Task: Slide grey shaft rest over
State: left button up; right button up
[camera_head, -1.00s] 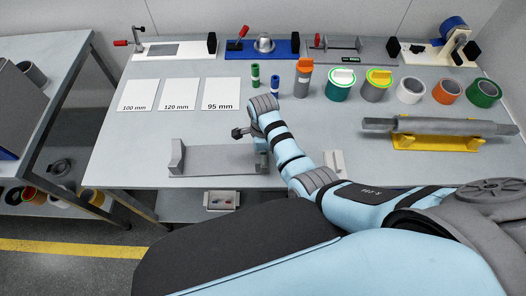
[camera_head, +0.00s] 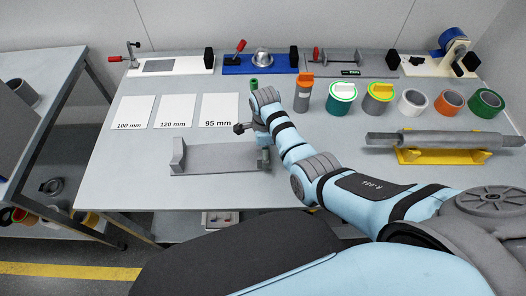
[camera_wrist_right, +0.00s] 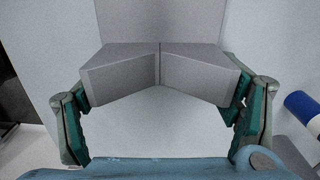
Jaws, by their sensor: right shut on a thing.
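The grey shaft rest (camera_head: 215,160) lies on the table left of centre, a long flat base with an upright end at the left. Its right end is at my right gripper (camera_head: 263,157). In the right wrist view the V-notched end of the grey shaft rest (camera_wrist_right: 205,72) sits between the two green-padded fingers of my right gripper (camera_wrist_right: 161,100), which is shut on it from both sides. A grey stepped shaft (camera_head: 440,139) lies on a yellow rest (camera_head: 440,156) at the right. My left gripper is out of view.
Cards marked 100 mm (camera_head: 132,112), 120 mm (camera_head: 176,111) and 95 mm (camera_head: 219,109) lie just behind the grey rest. Fixtures line the back edge. Free table lies left and in front.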

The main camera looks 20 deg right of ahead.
jog(key=o, duration=1.9)
notch_tip(320, 180, up, 8)
jog(key=shift+f, duration=0.25)
jog(key=shift+f, duration=0.1)
